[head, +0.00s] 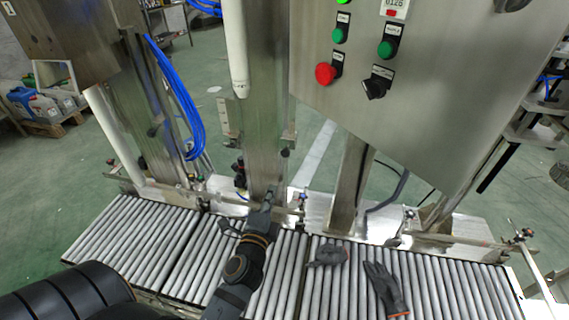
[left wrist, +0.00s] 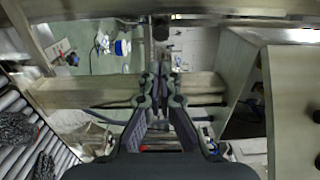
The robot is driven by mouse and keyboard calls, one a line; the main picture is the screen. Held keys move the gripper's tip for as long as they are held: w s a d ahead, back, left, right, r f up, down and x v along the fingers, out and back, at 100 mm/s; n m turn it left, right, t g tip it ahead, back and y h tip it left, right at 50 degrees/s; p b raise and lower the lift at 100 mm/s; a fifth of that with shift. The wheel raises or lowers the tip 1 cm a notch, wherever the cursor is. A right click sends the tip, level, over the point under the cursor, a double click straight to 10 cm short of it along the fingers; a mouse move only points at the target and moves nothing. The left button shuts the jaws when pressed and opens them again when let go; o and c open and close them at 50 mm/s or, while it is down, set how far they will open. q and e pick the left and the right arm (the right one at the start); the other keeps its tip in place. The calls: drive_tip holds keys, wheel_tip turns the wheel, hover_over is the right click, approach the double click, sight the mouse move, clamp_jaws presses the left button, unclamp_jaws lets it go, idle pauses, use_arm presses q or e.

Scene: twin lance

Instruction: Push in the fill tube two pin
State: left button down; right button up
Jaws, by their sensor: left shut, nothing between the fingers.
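My left gripper (head: 268,202) reaches over the roller conveyor to the foot of the middle steel column (head: 262,130). In the left wrist view, its fingertips (left wrist: 161,68) are together with nothing between them. A small dark round knob (left wrist: 160,32) shows just beyond the tips, on or before a steel bar; it may be the pin, but I cannot tell, nor whether the tips touch it. One white fill tube (head: 236,45) hangs by the middle column, and another (head: 115,135) slants at the left. My right gripper is not in view.
The roller conveyor (head: 130,240) runs across the front. Two dark gloves (head: 328,254) (head: 385,288) lie on it at the right. A steel control panel (head: 450,75) with a red button (head: 325,73) overhangs the right. Blue hoses (head: 180,105) hang at the left.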

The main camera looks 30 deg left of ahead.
sight(285, 154)
use_arm(q)
drive_tip(key=p+x, duration=0.2)
drive_tip(key=x, duration=1)
drive_tip(key=shift+w, duration=0.3)
drive_tip(key=shift+w+a, duration=0.2)
drive_tip(key=shift+w, duration=0.45)
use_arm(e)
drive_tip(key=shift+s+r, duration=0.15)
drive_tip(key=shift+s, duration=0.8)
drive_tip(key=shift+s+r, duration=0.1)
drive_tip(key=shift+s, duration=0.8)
use_arm(q)
drive_tip(key=shift+w, duration=0.1)
drive_tip(key=shift+x, duration=1.05)
drive_tip(key=shift+w+r, duration=0.1)
drive_tip(key=shift+w, duration=0.05)
drive_tip(key=shift+r, duration=0.1)
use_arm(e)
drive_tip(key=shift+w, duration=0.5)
